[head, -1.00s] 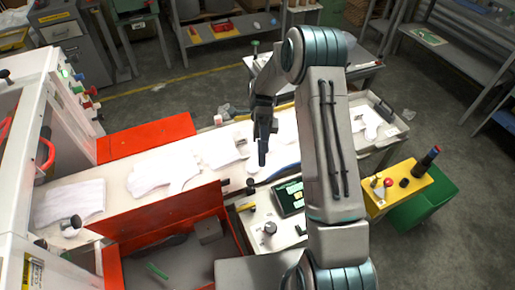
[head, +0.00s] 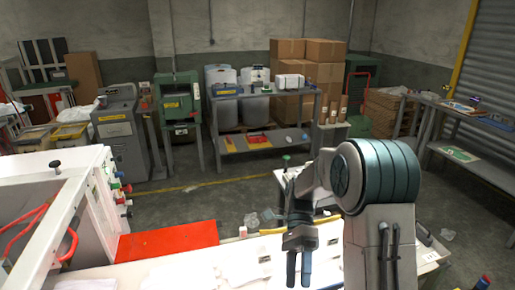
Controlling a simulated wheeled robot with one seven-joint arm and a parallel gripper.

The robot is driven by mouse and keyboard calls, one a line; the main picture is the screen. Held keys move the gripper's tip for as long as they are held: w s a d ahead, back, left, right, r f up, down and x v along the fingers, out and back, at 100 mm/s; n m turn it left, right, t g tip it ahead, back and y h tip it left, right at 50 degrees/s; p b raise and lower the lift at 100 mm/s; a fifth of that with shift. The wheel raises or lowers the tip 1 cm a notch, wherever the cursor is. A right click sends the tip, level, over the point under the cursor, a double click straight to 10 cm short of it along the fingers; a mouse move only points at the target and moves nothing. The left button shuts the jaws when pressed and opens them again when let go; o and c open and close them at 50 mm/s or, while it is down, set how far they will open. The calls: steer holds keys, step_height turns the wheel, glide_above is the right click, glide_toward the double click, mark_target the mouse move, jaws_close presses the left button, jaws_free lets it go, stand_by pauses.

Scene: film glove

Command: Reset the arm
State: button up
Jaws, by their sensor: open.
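My gripper (head: 298,268) hangs from my bent arm at the lower middle of the head view. Its two dark fingers point down with a gap between them, open, and nothing shows between them. It is over the white work surface (head: 180,268), where pale flat pieces lie, partly cut off by the lower edge of the picture. My arm covers the right part of this surface.
A white machine (head: 80,200) with red hoses stands at the left. A red panel (head: 168,240) lies beside it. Behind are a grey shelf table (head: 262,92), a green machine (head: 178,105) and stacked cardboard boxes (head: 322,75). Open floor lies between.

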steer(key=s+d+r+n+t+b, duration=0.2)
steer(key=s+n+t, duration=0.2)
steer(key=n+t, duration=0.3)
steer(key=s+d+r+n+t+h+b, duration=0.1)
steer(key=s+d+r+n+t+b, duration=0.1)
steer(key=s+n+t, duration=0.3)
steer(key=d+n+t, duration=0.1)
steer(key=n+t, duration=0.2)
steer(key=shift+s+d+r+t, duration=0.15)
steer(key=shift+d+r+t, duration=0.1)
steer(key=shift+r+t, duration=0.15)
